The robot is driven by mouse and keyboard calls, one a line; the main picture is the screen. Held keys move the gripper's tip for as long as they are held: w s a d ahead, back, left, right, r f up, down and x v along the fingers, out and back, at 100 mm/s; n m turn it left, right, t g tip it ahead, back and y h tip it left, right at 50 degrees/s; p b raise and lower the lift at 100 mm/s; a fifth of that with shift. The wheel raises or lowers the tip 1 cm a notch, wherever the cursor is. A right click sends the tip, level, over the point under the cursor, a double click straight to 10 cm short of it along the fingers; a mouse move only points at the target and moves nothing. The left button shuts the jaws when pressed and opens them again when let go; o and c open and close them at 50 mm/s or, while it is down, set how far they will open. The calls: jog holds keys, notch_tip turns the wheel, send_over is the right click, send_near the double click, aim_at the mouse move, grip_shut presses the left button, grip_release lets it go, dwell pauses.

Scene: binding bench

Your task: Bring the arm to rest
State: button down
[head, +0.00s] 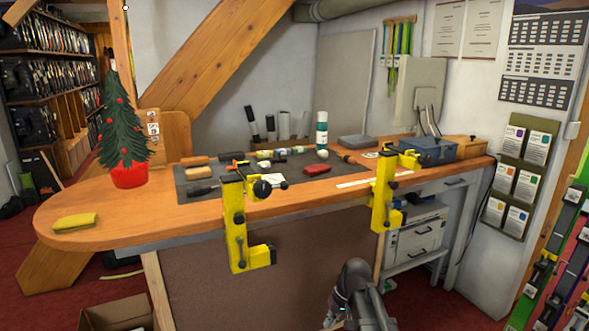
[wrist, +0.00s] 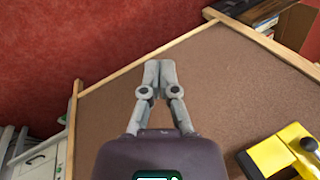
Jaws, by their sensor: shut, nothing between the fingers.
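My gripper (wrist: 158,72) shows in the wrist view with its two grey fingers together and nothing between them. It is in front of the brown front panel (wrist: 210,90) of the bench, apart from any loose object. In the head view, part of my arm (head: 357,285) shows at the bottom, low in front of the bench; the fingertips cannot be made out there.
The wooden bench (head: 145,215) carries two yellow vises (head: 234,215) (head: 382,190) on its front edge, tools on a dark mat, a small Christmas tree (head: 123,125) and a yellow cloth (head: 75,222). A drawer unit (head: 415,240) stands below right. A cardboard box (head: 117,312) is on the floor.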

jog(key=s+d+f+m+h, duration=0.1)
jog(key=s+d+h, duration=0.3)
jog(key=s+d, duration=0.5)
notch_tip(320, 180, up, 20)
jog(key=s+a+p, duration=0.1)
jog(key=a+p, duration=0.1)
jog(key=p, duration=1.8)
jog(key=shift+s+r+t, duration=0.2)
jog(key=shift+s+t, duration=0.1)
